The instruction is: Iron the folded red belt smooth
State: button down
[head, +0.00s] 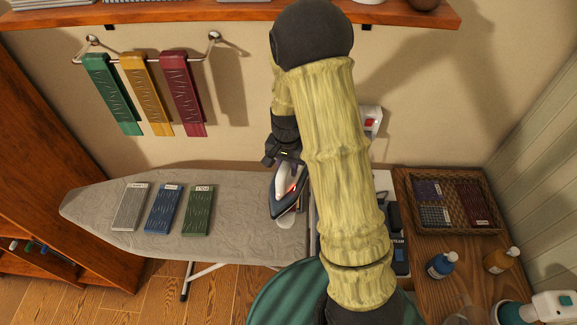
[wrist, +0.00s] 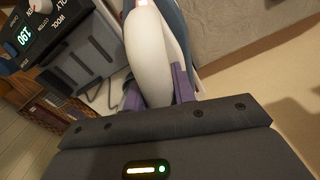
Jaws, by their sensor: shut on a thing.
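My gripper (head: 284,158) is shut on the handle of a white and dark blue iron (head: 287,197). The iron is at the right end of the grey ironing board (head: 90,205), nose toward me; I cannot tell whether it touches anything beneath. In the wrist view the purple fingers (wrist: 158,90) clasp the white handle (wrist: 150,45). A dark red folded strip (head: 472,200) lies in the wicker basket at the right, and a crimson strip (head: 182,90) hangs on the wall rail. I cannot tell which is the belt.
Grey (head: 131,207), blue (head: 163,209) and green (head: 197,211) folded strips lie on the board's left half. A steam unit (head: 398,245) stands right of the board, its display reading 190 in the wrist view (wrist: 25,37). Bottles (head: 441,264) stand below the basket (head: 425,228). A shelf (head: 230,14) overhangs.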

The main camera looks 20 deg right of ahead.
jog(key=shift+r, duration=0.15)
jog(key=shift+w+r+p, duration=0.1)
jog(key=shift+r+p, duration=2.3)
jog(key=shift+r, duration=0.55)
jog(key=shift+f, duration=0.2)
jog(key=shift+w+d+f+b, duration=0.1)
jog(key=shift+w+f+b, duration=0.25)
jog(key=shift+f+b, duration=0.35)
jog(key=shift+w+d+f+b, duration=0.15)
jog(key=shift+w+f+b, duration=0.25)
jog(key=shift+f, duration=0.5)
jog(key=shift+w+d+f+b, duration=0.1)
jog(key=shift+w+f+b, duration=0.25)
jog(key=shift+f+b, duration=0.35)
jog(key=shift+f, duration=0.1)
jog(key=shift+s+f, duration=0.15)
jog(key=shift+f, duration=0.45)
